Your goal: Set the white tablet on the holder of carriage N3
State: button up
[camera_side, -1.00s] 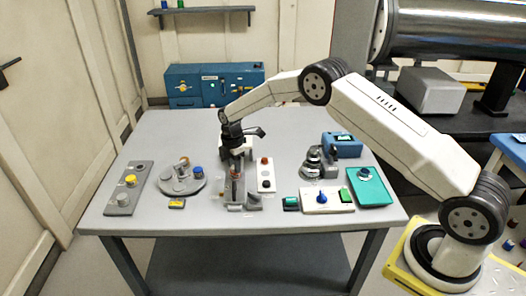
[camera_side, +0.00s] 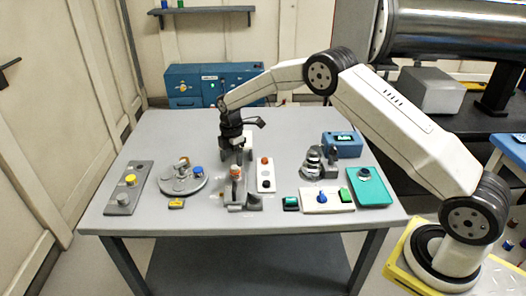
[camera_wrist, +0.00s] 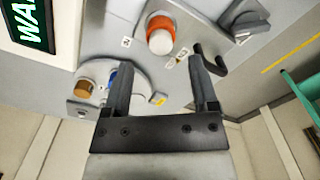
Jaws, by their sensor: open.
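A white round piece (camera_wrist: 160,40), which looks like the white tablet, sits at an orange round holder (camera_wrist: 161,22) in the wrist view. In the side view the orange holder (camera_side: 236,172) stands on a grey fixture (camera_side: 240,197) near the front middle of the table. The white piece cannot be made out there. My gripper (camera_wrist: 159,70) is open, with nothing between its fingers. In the side view my gripper (camera_side: 236,158) is just above the orange holder and apart from it.
A round grey plate (camera_side: 172,186) with coloured knobs lies left of the fixture. A dark lever (camera_wrist: 210,60) is near my right finger. A green tray (camera_side: 371,194) and blue box (camera_side: 343,144) are farther right.

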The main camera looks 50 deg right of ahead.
jog(key=shift+r, duration=2.1)
jog(key=shift+s, duration=0.1)
jog(key=shift+s+a+r+m, duration=0.1)
jog(key=shift+s+r+m, duration=0.2)
jog(key=shift+s+r, duration=0.05)
jog(key=s+a+r+m+t, duration=0.1)
jog(key=s+m, duration=0.6)
jog(key=s, duration=0.8)
jog(key=s+a+r+m+t, duration=0.1)
jog(key=s+r+m, duration=0.2)
jog(key=s+m, duration=0.5)
jog(key=s, duration=0.7)
jog(key=shift+a+m+t, duration=0.3)
